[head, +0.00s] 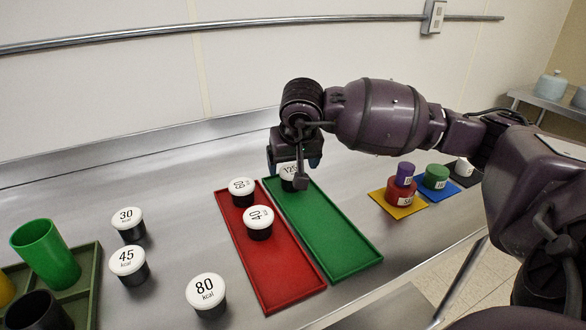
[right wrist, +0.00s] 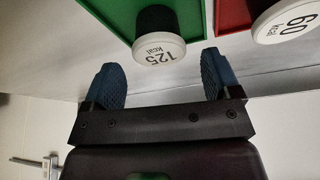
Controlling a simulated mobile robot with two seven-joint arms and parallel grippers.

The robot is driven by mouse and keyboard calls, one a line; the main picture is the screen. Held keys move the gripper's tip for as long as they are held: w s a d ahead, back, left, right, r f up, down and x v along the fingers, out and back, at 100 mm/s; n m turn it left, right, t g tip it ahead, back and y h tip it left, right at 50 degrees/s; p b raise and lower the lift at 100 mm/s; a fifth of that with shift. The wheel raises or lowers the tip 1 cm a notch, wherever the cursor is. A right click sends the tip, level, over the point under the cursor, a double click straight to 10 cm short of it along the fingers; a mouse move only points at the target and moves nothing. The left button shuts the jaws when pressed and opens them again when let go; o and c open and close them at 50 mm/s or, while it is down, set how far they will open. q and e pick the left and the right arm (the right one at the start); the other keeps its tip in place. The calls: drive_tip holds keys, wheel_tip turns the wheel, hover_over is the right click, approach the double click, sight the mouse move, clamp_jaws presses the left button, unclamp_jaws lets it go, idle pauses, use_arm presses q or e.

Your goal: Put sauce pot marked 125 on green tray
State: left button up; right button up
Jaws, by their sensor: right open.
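The sauce pot marked 125 (right wrist: 157,48) is black with a white lid and stands upright on the far end of the green tray (head: 338,258). In the head view the pot (head: 289,171) is partly hidden behind my right gripper (head: 294,165). In the right wrist view my right gripper (right wrist: 162,82) is open, with its two blue fingertips apart and the pot's lid just beyond them, between their lines. No contact between fingers and pot shows there. My left gripper is not in view.
The red tray (head: 283,277) beside it holds pots marked 60 (head: 241,190) and 40 (head: 258,221). Pots marked 30 (head: 128,224), 45 (head: 128,265) and 80 (head: 206,294) stand left. A green cup (head: 45,252) is in a compartment tray. Stacked colored containers (head: 401,190) stand right.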

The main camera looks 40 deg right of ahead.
drive_tip(key=p+v, duration=0.1)
drive_tip(key=v, duration=0.7)
drive_tip(key=shift+s+r, duration=0.2)
drive_tip(key=shift+r, duration=0.05)
drive_tip(key=shift+a, duration=0.1)
